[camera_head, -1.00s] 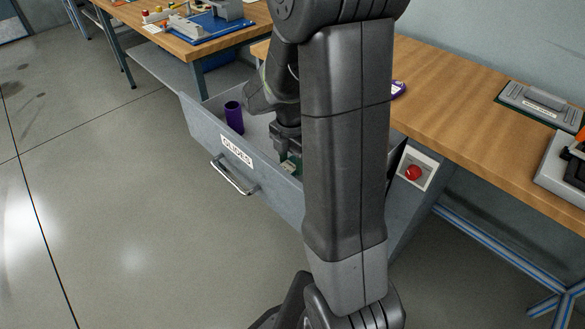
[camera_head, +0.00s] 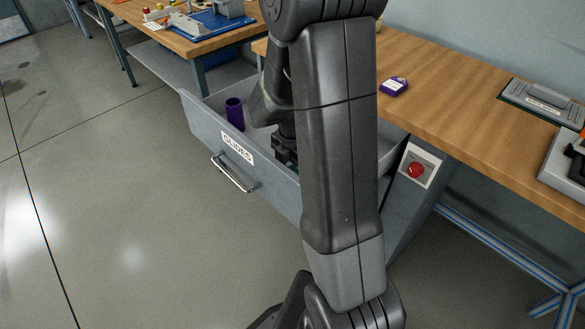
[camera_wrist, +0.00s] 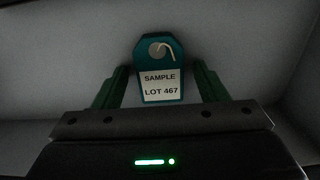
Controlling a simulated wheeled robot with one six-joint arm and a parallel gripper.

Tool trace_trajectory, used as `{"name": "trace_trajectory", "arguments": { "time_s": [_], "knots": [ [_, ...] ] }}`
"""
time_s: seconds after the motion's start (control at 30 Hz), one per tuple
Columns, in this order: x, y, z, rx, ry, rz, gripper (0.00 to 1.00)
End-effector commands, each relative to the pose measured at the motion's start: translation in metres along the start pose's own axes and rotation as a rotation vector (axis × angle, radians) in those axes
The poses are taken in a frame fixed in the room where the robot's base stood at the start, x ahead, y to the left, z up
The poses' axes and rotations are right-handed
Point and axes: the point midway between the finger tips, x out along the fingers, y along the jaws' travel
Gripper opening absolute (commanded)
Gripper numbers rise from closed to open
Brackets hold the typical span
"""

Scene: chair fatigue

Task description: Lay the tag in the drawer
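The tag (camera_wrist: 160,72) is teal with a hole, a pale string loop and a white label reading "SAMPLE LOT 467". In the wrist view it shows between the two green fingers of my gripper (camera_wrist: 160,68), with a gap on each side. It appears to lie on the grey drawer floor. My gripper is open.
A purple cup (camera_head: 235,114) stands in the drawer's left part. A purple-and-white item (camera_head: 394,86) lies on the wooden bench (camera_head: 450,95). A red button (camera_head: 416,170) is on the bench front, right of the drawer. The floor before the drawer is clear.

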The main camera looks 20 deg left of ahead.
Motion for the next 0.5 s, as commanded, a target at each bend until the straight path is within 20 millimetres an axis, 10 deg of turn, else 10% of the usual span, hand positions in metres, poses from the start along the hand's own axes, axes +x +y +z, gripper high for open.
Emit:
{"name": "trace_trajectory", "arguments": {
  "time_s": [0.27, 0.5],
  "knots": [
    [-0.009, 0.001, 0.000, 0.000, -0.001, 0.003, 0.66],
    [-0.058, 0.001, 0.001, 0.000, -0.002, 0.006, 0.66]
  ]
}}
